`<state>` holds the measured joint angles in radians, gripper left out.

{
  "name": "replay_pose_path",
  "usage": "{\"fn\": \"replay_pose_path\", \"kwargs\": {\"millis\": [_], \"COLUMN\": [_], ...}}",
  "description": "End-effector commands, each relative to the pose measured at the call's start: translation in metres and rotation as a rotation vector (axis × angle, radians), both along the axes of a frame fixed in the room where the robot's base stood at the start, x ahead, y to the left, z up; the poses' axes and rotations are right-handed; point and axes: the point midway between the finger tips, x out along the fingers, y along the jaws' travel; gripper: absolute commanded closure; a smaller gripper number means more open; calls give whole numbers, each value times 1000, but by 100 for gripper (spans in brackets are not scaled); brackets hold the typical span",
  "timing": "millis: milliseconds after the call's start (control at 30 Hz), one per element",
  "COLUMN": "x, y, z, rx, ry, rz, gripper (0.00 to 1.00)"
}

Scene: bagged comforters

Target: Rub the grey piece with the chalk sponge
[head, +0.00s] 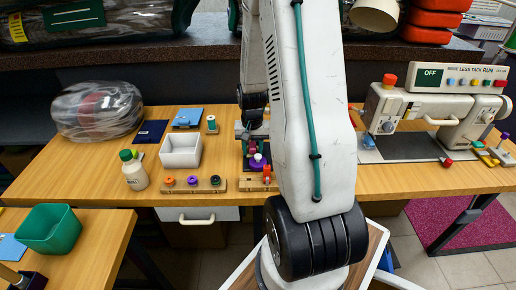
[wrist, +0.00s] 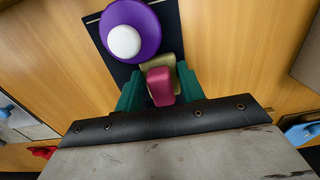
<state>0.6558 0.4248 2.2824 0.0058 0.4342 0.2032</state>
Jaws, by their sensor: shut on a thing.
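My gripper (wrist: 158,88) has its green fingers closed on either side of a crimson block (wrist: 160,86). A beige pad (wrist: 157,62) shows beside the crimson part; together they look like the chalk sponge. It is over a dark grey, flat piece (wrist: 110,68) on the table; I cannot tell if the pad touches it. A purple disc with a white knob (wrist: 145,22) rests on that piece, close beyond the sponge. In the head view my arm hides much of this spot; the purple disc (head: 258,161) shows left of the arm.
The wooden table (head: 120,186) also holds a white tray (head: 181,150), a green-capped bottle (head: 134,172), a spool rack (head: 193,186) and a bagged bundle (head: 97,110). A sewing machine (head: 440,112) stands at right. A green bin (head: 50,229) sits on the front-left table.

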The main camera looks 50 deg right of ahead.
Motion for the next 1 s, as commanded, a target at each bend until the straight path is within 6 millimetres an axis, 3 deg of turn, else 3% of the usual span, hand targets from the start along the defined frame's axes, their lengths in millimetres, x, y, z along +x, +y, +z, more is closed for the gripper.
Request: {"fn": "replay_pose_path", "kwargs": {"millis": [467, 1000], "x": [8, 9], "y": [7, 7], "z": [2, 49], "rx": [-1, -2], "ry": [-1, -1], "rz": [0, 0], "gripper": [83, 83]}}
